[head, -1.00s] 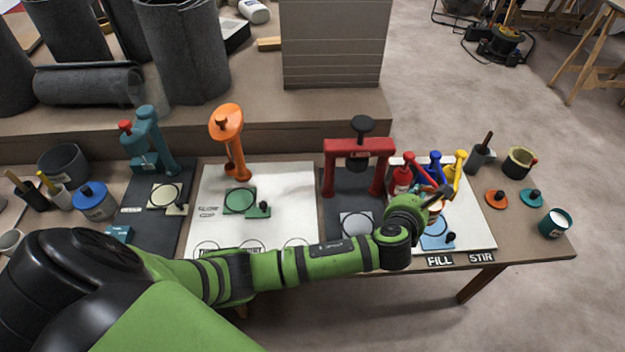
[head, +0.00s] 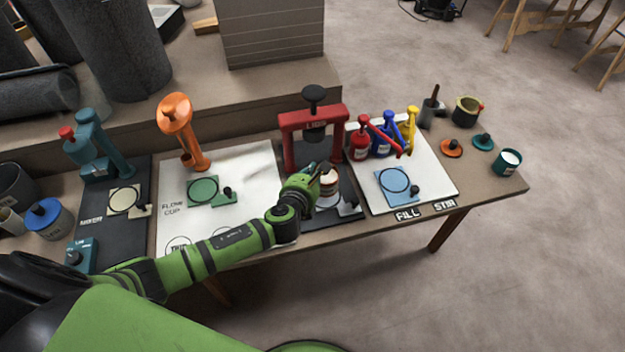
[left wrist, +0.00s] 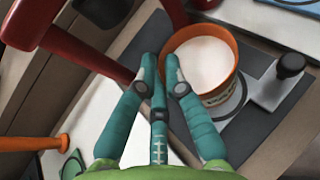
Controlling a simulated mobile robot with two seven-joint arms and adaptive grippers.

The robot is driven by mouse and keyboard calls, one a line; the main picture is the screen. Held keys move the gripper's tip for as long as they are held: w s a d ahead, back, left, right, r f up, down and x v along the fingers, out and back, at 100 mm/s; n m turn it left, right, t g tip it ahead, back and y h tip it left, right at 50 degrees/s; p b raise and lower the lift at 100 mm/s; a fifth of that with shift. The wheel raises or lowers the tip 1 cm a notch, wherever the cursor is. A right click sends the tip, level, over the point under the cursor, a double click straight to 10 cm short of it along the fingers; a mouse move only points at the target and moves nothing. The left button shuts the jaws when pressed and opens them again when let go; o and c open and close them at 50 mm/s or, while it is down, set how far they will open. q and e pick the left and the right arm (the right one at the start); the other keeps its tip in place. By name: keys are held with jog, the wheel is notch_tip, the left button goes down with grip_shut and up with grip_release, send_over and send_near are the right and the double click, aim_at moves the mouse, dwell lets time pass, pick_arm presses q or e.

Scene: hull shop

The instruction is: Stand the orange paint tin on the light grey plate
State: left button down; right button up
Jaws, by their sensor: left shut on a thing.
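The orange paint tin (head: 328,188), filled with white paint, is upright at my left gripper (head: 323,172), which is shut on its side. In the left wrist view the tin (left wrist: 205,64) sits at the fingertips (left wrist: 163,68), with its open top showing. The light grey plate (left wrist: 262,92) is beneath the tin and partly hidden by it, in front of the red LIDS press (head: 300,148). Its right part with a black knob shows in the head view (head: 348,209). I cannot tell whether the tin touches the plate. My right gripper is not in view.
The red press frame stands close behind the tin. To the right are a blue plate (head: 397,198) and red, blue and yellow pump bottles (head: 382,140). To the left are a green plate (head: 203,201) and an orange stand (head: 178,115). The table's front edge is near.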

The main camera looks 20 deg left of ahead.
aim_at(326, 180)
pick_arm(q)
notch_tip(326, 180, down, 3)
jog(key=shift+r+b, duration=0.1)
jog(key=shift+b, duration=0.3)
jog(key=shift+f, duration=0.2)
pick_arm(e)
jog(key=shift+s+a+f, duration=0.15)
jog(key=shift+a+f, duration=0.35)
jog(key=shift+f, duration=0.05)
pick_arm(q)
jog(key=shift+f, duration=0.1)
jog(key=c, duration=1.3)
grip_release()
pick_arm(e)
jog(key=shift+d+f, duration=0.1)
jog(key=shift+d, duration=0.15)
